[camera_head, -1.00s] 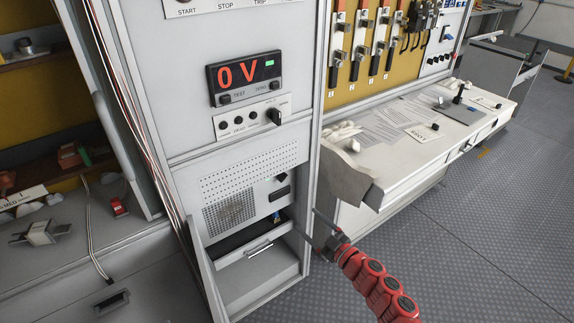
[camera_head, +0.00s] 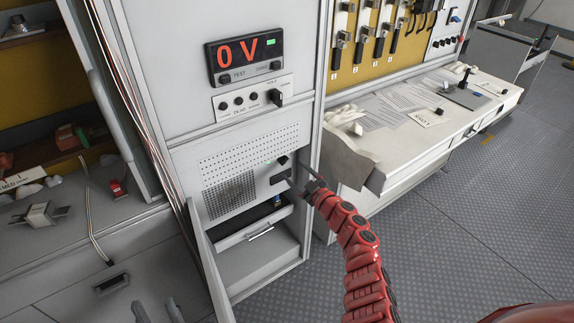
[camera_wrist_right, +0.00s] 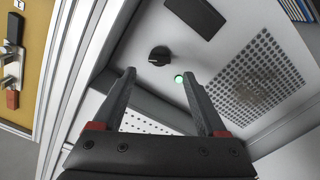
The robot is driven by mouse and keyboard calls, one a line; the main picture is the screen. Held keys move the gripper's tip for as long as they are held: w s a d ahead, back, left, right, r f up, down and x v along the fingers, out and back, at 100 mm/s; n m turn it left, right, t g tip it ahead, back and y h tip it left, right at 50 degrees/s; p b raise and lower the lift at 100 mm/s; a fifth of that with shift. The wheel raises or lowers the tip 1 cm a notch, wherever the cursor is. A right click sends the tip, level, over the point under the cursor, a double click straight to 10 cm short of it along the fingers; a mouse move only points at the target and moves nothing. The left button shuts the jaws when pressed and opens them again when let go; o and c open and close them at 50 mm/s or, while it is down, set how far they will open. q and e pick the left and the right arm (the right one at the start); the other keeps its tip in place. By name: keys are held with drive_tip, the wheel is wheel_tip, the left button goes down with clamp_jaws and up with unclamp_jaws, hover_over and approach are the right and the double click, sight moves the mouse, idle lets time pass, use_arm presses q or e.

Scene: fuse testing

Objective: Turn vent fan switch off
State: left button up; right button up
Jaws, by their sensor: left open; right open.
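The vent fan switch (camera_head: 283,160) is a small black rotary knob on the grey vented panel (camera_head: 225,160), under the 0 V display. In the right wrist view the knob (camera_wrist_right: 159,55) has its pointer lying roughly sideways, and a green lamp (camera_wrist_right: 179,79) beside it is lit. My right gripper (camera_head: 297,171) is open in front of the panel, close to the knob. In the wrist view the knob appears between and just beyond the fingertips (camera_wrist_right: 159,73), with no clear contact. My left gripper (camera_head: 155,308) is open at the bottom left, only its fingertips showing.
An open drawer (camera_head: 245,233) lies below. The cabinet's side frame (camera_head: 312,140) stands right of the panel. A white bench (camera_head: 400,150) is further right; the floor before it is clear.

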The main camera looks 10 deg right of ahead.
sight(285, 162)
drive_tip(key=b+x, duration=0.1)
drive_tip(key=x, duration=0.3)
drive_tip(key=shift+w+f+b, duration=0.15)
drive_tip(key=shift+w+b, duration=0.1)
drive_tip(key=shift+b, duration=0.15)
drive_tip(key=shift+w+a, duration=0.3)
drive_tip(key=shift+w, duration=0.2)
clamp_jaws()
